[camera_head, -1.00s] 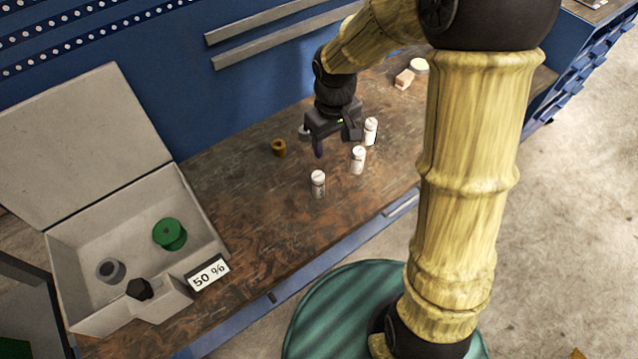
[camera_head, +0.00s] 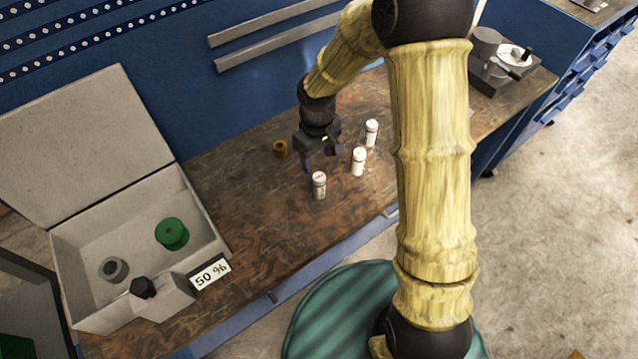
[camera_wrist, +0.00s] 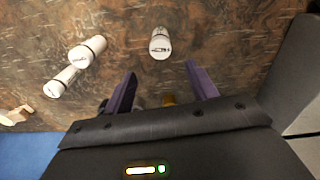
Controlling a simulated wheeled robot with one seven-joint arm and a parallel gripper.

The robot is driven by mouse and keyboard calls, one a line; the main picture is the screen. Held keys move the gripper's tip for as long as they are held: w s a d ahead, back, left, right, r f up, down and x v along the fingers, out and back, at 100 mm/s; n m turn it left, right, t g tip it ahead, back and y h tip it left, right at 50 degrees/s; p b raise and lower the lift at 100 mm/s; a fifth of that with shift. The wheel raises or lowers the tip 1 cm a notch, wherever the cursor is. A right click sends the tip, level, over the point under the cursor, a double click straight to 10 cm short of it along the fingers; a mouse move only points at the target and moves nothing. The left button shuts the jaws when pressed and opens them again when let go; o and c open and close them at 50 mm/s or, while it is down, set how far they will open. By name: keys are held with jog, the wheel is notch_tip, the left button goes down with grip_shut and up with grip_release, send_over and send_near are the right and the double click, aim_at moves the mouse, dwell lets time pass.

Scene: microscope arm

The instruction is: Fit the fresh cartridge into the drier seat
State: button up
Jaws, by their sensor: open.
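Three white cartridges with printed labels stand upright on the bench: a near one (camera_head: 319,185), a middle one (camera_head: 358,161) and a far one (camera_head: 372,132). I cannot tell which is fresh. My gripper (camera_head: 307,160) is open and empty above the bench, just behind the near cartridge. In the wrist view its purple fingers (camera_wrist: 161,86) are apart, with the near cartridge (camera_wrist: 160,43) beyond the gap between them. The grey drier box (camera_head: 207,206) stands open at left. A grey ring (camera_head: 113,270), possibly the seat, and a green spool (camera_head: 171,233) are inside it.
A brass-brown ring (camera_head: 280,148) sits on the bench left of my gripper. A "50 %" card (camera_head: 210,273) and a black knob (camera_head: 143,287) are at the box's front. A grey device (camera_head: 490,65) stands at far right. The bench between box and cartridges is clear.

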aim_at(319, 177)
notch_tip(319, 177, down, 6)
jog(key=shift+r+p, duration=0.1)
jog(key=shift+p, duration=0.3)
jog(key=shift+s+f+p, duration=0.25)
jog(key=shift+f+p, duration=0.1)
jog(key=shift+f, duration=0.2)
jog(key=shift+s+d+f+p, duration=0.15)
jog(key=shift+f+p, duration=0.4)
jog(key=shift+f, duration=1.5)
jog(key=shift+c, duration=0.2)
jog(key=c, duration=1)
